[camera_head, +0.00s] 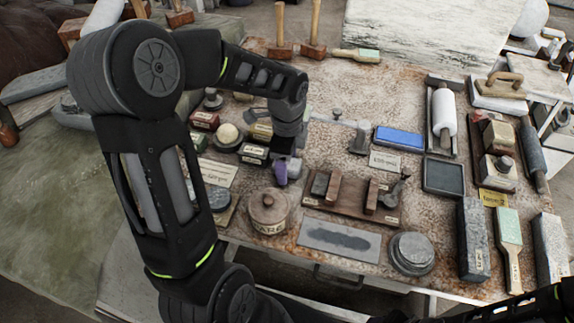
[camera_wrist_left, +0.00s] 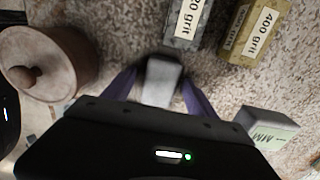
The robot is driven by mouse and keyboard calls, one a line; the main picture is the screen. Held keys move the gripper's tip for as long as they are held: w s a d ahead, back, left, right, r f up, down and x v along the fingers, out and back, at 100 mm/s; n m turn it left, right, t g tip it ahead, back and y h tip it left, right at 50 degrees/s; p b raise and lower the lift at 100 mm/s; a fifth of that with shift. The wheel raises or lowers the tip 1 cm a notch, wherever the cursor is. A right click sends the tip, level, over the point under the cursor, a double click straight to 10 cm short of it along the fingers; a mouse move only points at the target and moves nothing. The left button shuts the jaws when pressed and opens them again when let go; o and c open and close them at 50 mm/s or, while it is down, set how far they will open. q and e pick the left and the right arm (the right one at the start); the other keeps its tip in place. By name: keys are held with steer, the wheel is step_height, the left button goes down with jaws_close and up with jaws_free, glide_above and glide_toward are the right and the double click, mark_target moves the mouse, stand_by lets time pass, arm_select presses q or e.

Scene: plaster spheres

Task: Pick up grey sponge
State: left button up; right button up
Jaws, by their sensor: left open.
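A small light grey block (camera_wrist_left: 161,82), which looks like the grey sponge, lies between the two purple fingers of my left gripper (camera_wrist_left: 158,92) in the left wrist view. The fingers are open on either side of it; I cannot tell whether they touch it. In the head view my left gripper (camera_head: 285,172) points down at the table, left of the middle. The block shows there only as a pale patch (camera_head: 295,168) beside the purple finger. A darker grey block labelled grit (camera_wrist_left: 188,22) lies just beyond. My right gripper is not in view.
A round lidded pot (camera_head: 268,212) stands close to my left gripper, also in the wrist view (camera_wrist_left: 48,65). A yellowish 400 grit block (camera_wrist_left: 253,32) and a greenish-grey block (camera_wrist_left: 266,128) lie nearby. A wooden rack (camera_head: 350,198) stands to the right on the crowded table.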

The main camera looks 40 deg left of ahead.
arm_select(q)
steer(key=c, duration=1.4)
